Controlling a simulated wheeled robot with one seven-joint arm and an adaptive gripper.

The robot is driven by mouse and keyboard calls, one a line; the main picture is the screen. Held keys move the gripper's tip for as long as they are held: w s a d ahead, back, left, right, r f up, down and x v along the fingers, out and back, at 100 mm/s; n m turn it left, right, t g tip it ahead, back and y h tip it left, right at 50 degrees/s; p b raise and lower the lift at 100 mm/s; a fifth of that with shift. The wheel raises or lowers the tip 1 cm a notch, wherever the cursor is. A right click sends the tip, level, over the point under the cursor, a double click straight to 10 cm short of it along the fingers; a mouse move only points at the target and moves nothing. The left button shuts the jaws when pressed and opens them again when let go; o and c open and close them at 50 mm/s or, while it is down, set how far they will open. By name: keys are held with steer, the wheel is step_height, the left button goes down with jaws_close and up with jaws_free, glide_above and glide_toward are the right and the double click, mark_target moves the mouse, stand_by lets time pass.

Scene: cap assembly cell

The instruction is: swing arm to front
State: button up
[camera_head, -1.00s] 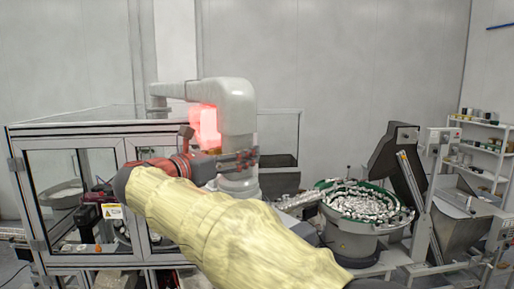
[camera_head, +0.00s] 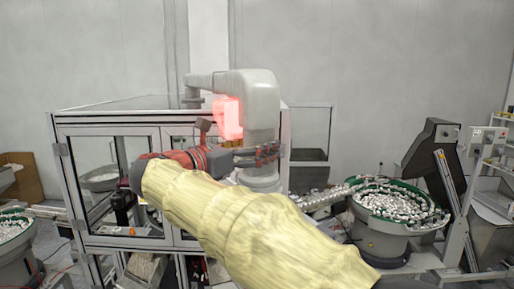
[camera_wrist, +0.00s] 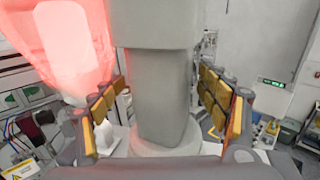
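My arm in its yellow sleeve crosses the middle of the head view. My gripper (camera_head: 262,155) is beyond it, in front of the lower part of a thick grey column-like arm (camera_head: 262,105). In the wrist view my gripper (camera_wrist: 163,105) has its two padded fingers wide apart. The grey column (camera_wrist: 160,95) shows between them, with visible gaps at both sides; I cannot tell how far beyond the fingertips it stands. No held object shows. A glowing red translucent block (camera_head: 228,117) hangs at the column's left and fills the upper left of the wrist view (camera_wrist: 65,45).
A framed glass enclosure (camera_head: 110,150) stands on the left behind my arm. A bowl feeder full of small white parts (camera_head: 395,205) and a dark hopper (camera_head: 430,155) are on the right. Another feeder bowl (camera_head: 15,235) is at the far left. A dark bin (camera_head: 308,175) is behind the column.

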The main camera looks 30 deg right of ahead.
steer(key=shift+f, duration=0.15)
steer(key=shift+s+a, duration=0.1)
steer(key=shift+a, duration=0.15)
steer(key=v, duration=1.1)
steer(key=shift+a, duration=0.3)
steer(key=shift+s, duration=0.1)
